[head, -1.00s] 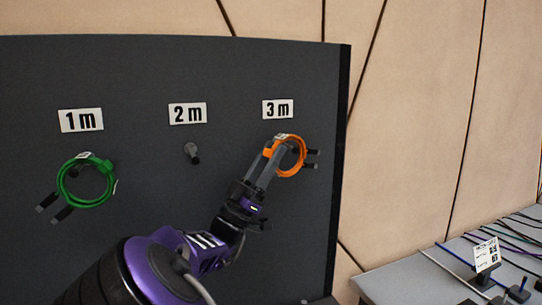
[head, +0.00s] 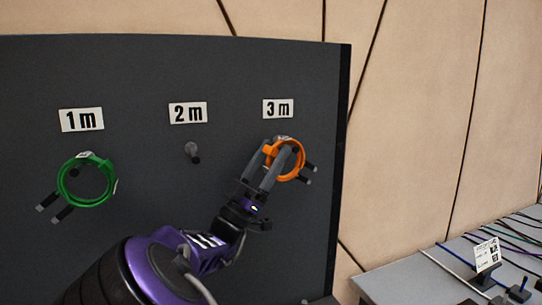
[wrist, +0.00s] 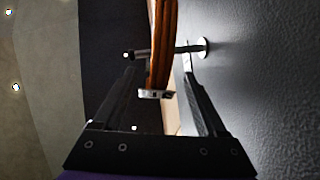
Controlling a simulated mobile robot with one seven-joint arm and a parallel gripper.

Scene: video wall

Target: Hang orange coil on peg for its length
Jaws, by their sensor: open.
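The orange coil (head: 302,160) is at the peg under the 3 m sign (head: 278,109), its connector ends sticking out at right. My gripper (head: 273,152) is open at the coil's left side. In the wrist view the coil (wrist: 162,40) stands between the two spread fingers, with a gap on each side. The 3 m peg (wrist: 193,48) comes out from the wall there, and its line crosses the coil, which looks to be around it. In the head view this peg is hidden behind the coil and fingers.
A green coil (head: 88,203) hangs under the 1 m sign (head: 81,120). The peg (head: 192,152) under the 2 m sign (head: 188,113) is bare. The dark panel (head: 140,240) is close to my fingers. A grey table (head: 400,283) with cables stands at lower right.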

